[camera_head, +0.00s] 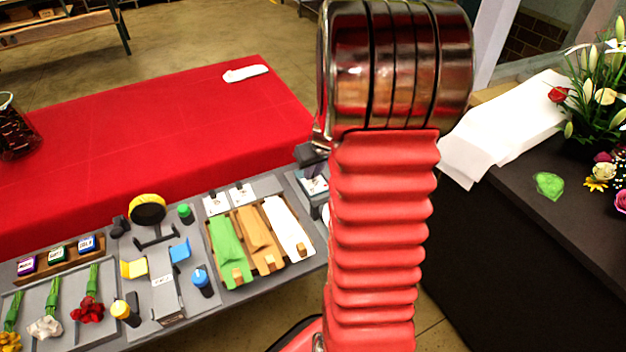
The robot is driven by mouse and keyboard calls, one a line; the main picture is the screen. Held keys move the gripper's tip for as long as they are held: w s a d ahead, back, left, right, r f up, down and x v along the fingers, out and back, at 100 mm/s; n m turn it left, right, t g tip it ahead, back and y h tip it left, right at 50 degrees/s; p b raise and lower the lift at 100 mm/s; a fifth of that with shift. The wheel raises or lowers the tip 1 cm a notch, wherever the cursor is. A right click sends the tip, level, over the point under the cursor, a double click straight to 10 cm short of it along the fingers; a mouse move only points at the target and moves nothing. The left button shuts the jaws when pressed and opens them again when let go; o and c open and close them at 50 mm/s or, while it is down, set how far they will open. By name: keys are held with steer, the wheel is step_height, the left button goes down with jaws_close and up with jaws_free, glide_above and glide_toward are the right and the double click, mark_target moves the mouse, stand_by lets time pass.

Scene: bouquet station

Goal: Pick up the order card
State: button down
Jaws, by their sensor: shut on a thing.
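My gripper (314,172) shows only in part, as dark pieces at the left edge of my red arm. It is shut, and its fingertips are at a small white order card (314,186) with dark print, at the right end of the grey bench. My arm hides the right side of the gripper and part of the card's surroundings. Whether the card is clear of the surface beneath it cannot be told. Two similar white cards (216,203) and (240,194) lie on a grey panel further left.
A wooden tray (233,286) holds green, tan and white wraps. Left of it are bottles (202,282), a yellow-topped roll stand (148,209) and flower bunches (88,308). A red-covered table (150,125) lies behind; a dark counter (520,180) with flowers stands right.

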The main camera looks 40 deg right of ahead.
mark_target(313, 181)
steer(key=shift+r, duration=0.1)
step_height(313, 181, up, 10)
stand_by(0.6)
steer(key=shift+s, duration=0.1)
stand_by(0.4)
